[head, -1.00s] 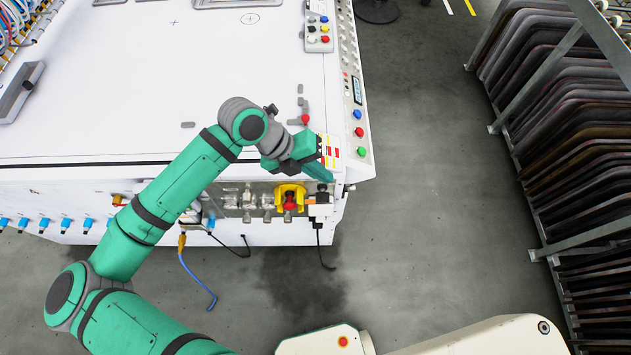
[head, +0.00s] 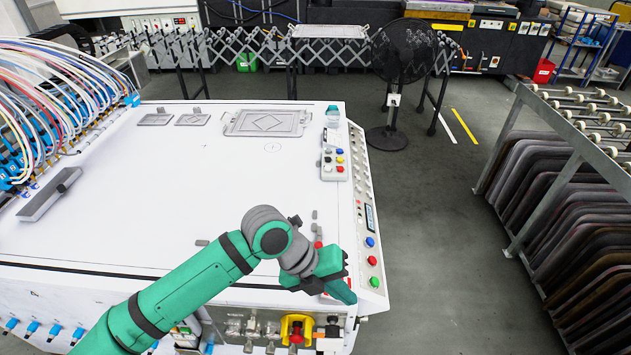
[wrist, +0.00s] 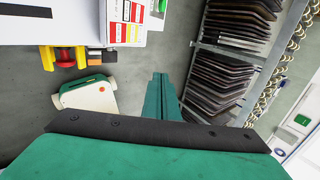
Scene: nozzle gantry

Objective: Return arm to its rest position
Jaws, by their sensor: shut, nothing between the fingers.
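My gripper (head: 341,291) is at the front right corner of the white machine table (head: 250,190) in the head view, close to the labels and buttons there. My green arm reaches up to it from the lower left. In the wrist view the two green fingers of my gripper (wrist: 160,82) lie together with nothing between them. Whether the gripper touches the table edge cannot be told.
A red and yellow switch (head: 296,330) sits on the front panel below my gripper. A button box (head: 333,164) stands on the table's right side. A rack of dark panels (head: 570,195) is at the right, with clear floor between. A black fan (head: 398,60) stands behind.

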